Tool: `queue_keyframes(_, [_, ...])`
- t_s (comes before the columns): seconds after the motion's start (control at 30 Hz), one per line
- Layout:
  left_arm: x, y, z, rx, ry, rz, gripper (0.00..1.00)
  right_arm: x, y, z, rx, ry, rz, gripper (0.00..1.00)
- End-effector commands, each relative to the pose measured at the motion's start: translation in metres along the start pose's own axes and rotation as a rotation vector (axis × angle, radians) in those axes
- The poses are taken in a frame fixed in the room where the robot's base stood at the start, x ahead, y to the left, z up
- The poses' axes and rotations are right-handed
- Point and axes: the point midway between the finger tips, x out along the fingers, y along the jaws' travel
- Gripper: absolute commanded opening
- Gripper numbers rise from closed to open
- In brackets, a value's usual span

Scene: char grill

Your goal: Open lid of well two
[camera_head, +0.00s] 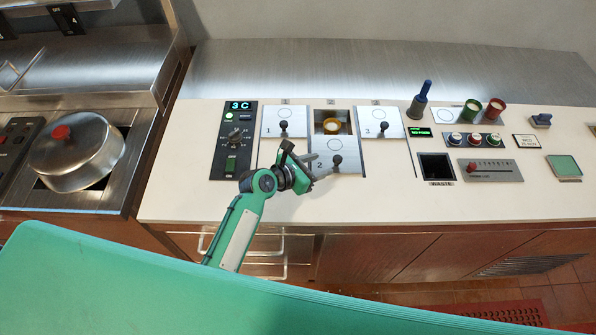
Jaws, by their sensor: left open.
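The lid of well two (349,169) is a steel plate marked 2 with a dark knob (337,160). It lies forward of its well, level with the front part of the counter. The well two opening (320,117) is uncovered behind it, with a round yellowish container (332,127) inside. My left gripper (322,163) is open at the left part of this lid, its fingers pointing right toward the knob. I cannot tell whether a finger touches the knob or lid. My right gripper is not in view.
Lid one (270,125) and lid three (390,123) cover the wells on either side, each with an upright knob. A control panel (234,140) reads 3 C. A waste opening (436,166) lies to the right, and a pot (75,155) at left. The front counter strip is clear.

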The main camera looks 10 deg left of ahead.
Motion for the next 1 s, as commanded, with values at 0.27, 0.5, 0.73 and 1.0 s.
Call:
queue_keyframes(0.27, [-0.052,0.0,-0.002,0.0,-0.001,0.001,0.47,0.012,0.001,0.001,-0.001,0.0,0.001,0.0])
queue_keyframes(0.5, [-0.074,0.0,-0.001,0.0,-0.001,0.001,0.47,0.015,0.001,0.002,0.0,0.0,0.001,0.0])
queue_keyframes(0.73, [-0.077,0.0,0.0,0.0,-0.001,0.0,0.47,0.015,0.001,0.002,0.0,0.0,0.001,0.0])
queue_keyframes(1.0, [-0.077,0.0,0.0,0.0,-0.001,0.0,0.47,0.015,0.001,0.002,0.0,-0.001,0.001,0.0])
